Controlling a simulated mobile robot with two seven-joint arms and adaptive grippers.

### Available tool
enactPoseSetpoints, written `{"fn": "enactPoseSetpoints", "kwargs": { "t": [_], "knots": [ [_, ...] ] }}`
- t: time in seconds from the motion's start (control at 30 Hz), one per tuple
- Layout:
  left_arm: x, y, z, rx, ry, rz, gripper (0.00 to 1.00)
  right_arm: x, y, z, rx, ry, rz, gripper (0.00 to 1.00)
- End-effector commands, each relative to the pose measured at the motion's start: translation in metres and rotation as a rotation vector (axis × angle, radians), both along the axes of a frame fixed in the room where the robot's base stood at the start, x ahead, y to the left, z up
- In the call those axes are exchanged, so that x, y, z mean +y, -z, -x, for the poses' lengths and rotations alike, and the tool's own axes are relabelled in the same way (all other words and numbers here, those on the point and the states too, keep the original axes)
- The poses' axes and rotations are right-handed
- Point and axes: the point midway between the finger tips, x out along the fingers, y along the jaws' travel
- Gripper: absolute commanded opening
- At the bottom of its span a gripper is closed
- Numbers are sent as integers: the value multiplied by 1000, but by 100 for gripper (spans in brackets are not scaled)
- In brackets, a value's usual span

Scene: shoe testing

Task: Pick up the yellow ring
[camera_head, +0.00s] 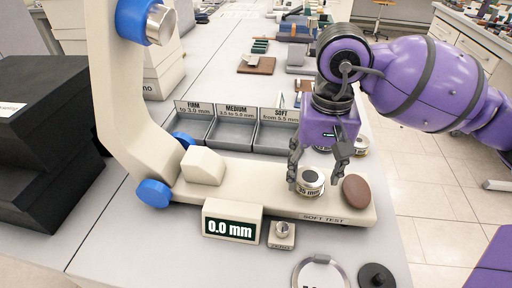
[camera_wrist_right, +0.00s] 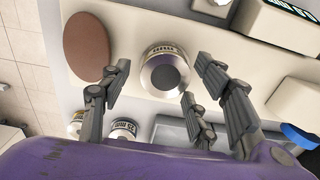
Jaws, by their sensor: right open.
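No plainly yellow ring can be made out. A short pale cylinder with a dark-centred top (camera_head: 311,178) and a label ending in "mm" stands on the cream test base (camera_head: 250,190). My right gripper (camera_head: 316,172) points down over it, open, with fingers on either side of it. In the right wrist view the cylinder (camera_wrist_right: 165,72) lies between the spread fingers, with visible gaps. A yellowish-banded cylinder (camera_head: 361,146) stands behind the gripper; in the wrist view it is partly hidden near a "25 mm" cylinder (camera_wrist_right: 123,129). My left gripper is not in view.
A brown oval pad (camera_head: 356,191) lies on the base right of the gripper. A display reading 0.0 mm (camera_head: 231,224) and a small button block (camera_head: 281,234) stand in front. Grey trays (camera_head: 235,132) stand behind. A round-rimmed disc (camera_head: 319,274) and black knob (camera_head: 376,276) lie at the front.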

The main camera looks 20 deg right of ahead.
Motion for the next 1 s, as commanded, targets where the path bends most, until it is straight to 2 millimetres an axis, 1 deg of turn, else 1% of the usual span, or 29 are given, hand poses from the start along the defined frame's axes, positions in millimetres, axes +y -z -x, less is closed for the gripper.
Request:
{"fn": "enactPoseSetpoints", "kwargs": {
  "t": [0.03,0.13,0.37,0.6,0.7,1.0],
  "knots": [
    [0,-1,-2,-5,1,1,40,-1,7,1,2,1,0,56],
    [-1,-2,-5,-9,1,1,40,0,14,0,1,1,0,56],
    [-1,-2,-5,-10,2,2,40,0,15,0,-1,0,0,56],
    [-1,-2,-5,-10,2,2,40,-1,15,0,0,1,1,25],
    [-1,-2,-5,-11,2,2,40,-1,15,0,1,1,2,14],
    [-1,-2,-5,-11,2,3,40,-2,12,0,2,2,5,13]
  ]
}}
